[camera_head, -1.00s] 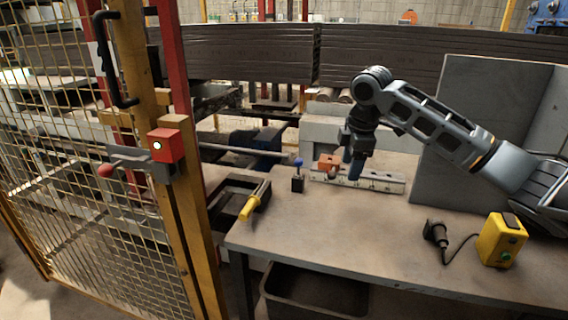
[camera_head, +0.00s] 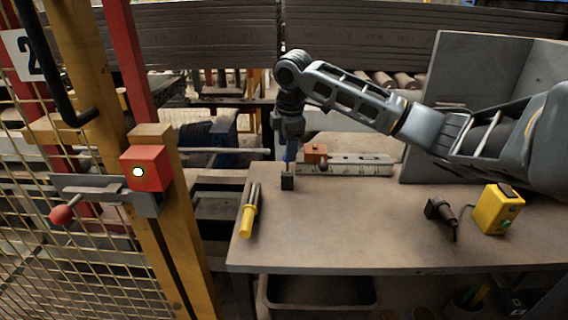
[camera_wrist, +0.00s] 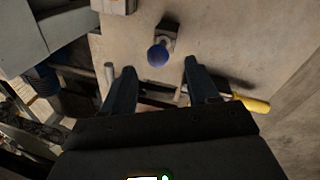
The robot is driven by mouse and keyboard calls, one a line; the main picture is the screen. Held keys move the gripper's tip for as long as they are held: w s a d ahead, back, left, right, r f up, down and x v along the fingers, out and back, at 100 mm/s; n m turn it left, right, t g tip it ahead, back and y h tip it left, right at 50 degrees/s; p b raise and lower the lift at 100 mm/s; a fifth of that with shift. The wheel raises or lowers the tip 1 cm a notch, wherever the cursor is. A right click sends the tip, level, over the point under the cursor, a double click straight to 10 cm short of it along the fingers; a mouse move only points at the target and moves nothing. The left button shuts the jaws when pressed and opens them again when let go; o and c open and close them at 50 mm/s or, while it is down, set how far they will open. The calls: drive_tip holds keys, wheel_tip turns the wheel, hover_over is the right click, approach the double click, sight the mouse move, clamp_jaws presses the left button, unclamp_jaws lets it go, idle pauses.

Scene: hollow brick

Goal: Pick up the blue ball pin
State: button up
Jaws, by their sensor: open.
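The blue ball pin stands upright in a small dark block (camera_head: 287,183) near the table's back left edge. In the wrist view its round blue ball (camera_wrist: 158,55) shows ahead of my fingertips, roughly midway between them, with the dark block (camera_wrist: 167,34) beyond it. My gripper (camera_wrist: 157,72) is open and empty, one finger on each side of the ball's line. In the head view my gripper (camera_head: 288,150) hangs over the block and hides most of the pin.
A yellow-handled tool (camera_head: 248,218) lies left of the block. An orange piece (camera_head: 315,152) on a metal rail (camera_head: 360,166) stands close on the right. A yellow box (camera_head: 497,210) and black plug (camera_head: 440,210) lie at the right. The table middle is clear.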

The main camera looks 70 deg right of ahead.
sight(287, 170)
drive_tip(key=f, duration=0.2)
drive_tip(key=d+f, duration=0.1)
drive_tip(key=f, duration=0.2)
drive_tip(key=shift+w+d+p, duration=0.1)
drive_tip(key=shift+w+p, duration=0.05)
drive_tip(key=shift+p, duration=0.15)
clamp_jaws()
